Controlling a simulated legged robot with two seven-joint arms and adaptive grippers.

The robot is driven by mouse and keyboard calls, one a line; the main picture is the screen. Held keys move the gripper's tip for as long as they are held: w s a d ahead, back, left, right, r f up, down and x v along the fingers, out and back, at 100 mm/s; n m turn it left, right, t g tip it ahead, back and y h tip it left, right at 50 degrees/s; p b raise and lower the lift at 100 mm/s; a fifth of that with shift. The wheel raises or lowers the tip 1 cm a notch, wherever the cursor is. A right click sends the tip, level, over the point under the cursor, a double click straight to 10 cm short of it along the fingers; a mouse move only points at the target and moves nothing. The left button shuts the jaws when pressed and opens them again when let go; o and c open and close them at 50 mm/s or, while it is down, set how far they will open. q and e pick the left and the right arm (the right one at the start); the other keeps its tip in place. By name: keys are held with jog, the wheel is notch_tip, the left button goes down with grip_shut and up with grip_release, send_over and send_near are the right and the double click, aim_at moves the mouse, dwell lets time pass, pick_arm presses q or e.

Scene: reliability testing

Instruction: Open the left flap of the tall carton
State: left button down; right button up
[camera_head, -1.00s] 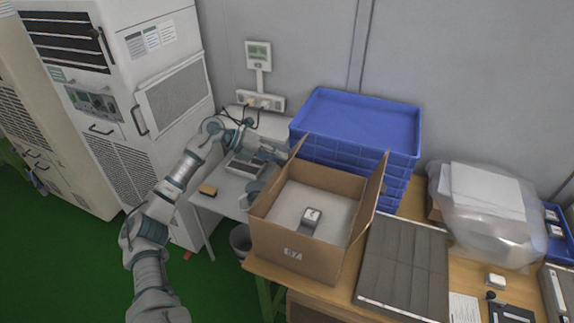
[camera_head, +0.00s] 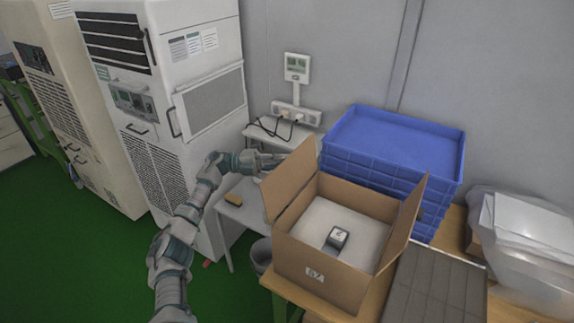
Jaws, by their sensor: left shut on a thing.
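The tall carton (camera_head: 325,283) is an open brown box at the table's left end. Its left flap (camera_head: 290,183) stands up and leans outward to the left, its inner face showing. Its right flap (camera_head: 404,222) also stands up. Inside, a small dark device with a light face (camera_head: 337,238) lies on a white surface. My left gripper (camera_head: 284,160) is at the upper edge of the left flap, shut on it; the flap partly hides the fingertips. My right gripper is not in view.
Stacked blue crates (camera_head: 395,141) stand close behind the carton. A grey panel (camera_head: 432,290) lies to its right, with a plastic-wrapped bundle (camera_head: 520,240) beyond. A white cabinet (camera_head: 190,110) stands at the left. A small side table (camera_head: 243,212) is beside the carton.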

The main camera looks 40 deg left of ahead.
pick_arm(q)
jog(key=shift+f, duration=0.45)
jog(key=c, duration=1.2)
grip_release()
jog(key=shift+o, duration=0.5)
jog(key=shift+a+r, duration=0.1)
jog(key=v, duration=1.2)
jog(key=shift+w+a+f, duration=0.15)
jog(key=shift+f, duration=0.05)
